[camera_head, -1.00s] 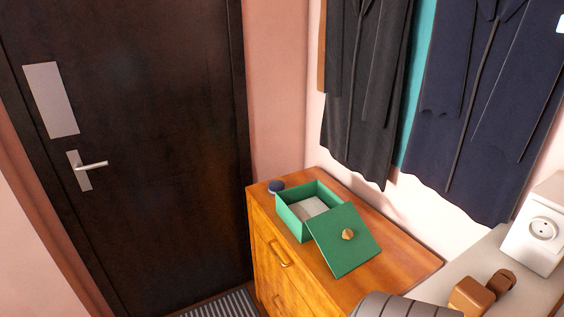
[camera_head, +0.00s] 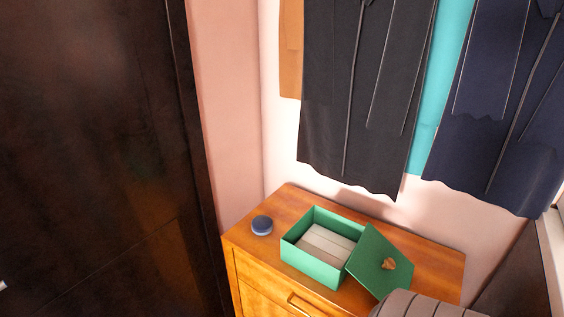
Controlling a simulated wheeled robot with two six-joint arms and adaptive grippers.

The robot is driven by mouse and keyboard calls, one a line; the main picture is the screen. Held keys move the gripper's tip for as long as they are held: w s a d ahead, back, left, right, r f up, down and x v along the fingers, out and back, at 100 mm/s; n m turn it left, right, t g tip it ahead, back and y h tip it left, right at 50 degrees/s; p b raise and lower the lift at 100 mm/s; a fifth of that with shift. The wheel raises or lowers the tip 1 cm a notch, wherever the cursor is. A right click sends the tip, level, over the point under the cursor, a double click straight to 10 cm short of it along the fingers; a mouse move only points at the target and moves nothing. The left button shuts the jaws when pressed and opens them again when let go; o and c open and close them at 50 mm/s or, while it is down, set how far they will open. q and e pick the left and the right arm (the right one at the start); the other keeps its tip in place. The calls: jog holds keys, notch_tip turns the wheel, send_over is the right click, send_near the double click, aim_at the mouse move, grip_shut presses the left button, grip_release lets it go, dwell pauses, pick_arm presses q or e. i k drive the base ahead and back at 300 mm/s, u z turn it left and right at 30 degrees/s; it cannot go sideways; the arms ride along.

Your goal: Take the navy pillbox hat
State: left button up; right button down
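A small round navy pillbox hat (camera_head: 262,225) sits on the wooden chest of drawers (camera_head: 292,199), near its left end. It stands to the left of an open green box (camera_head: 312,266), apart from it. Neither of my grippers shows in the view.
The green box holds pale folded lining. Its green lid (camera_head: 379,262) with a wooden knob leans at its right side. A grey ribbed rounded thing (camera_head: 425,305) is at the bottom edge. Dark gowns (camera_head: 355,100) hang above the chest. A dark door (camera_head: 90,130) fills the left.

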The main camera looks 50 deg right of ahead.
aim_at(262, 224)
jog(key=z, duration=0.8)
jog(key=i, duration=0.85)
jog(key=z, duration=0.95)
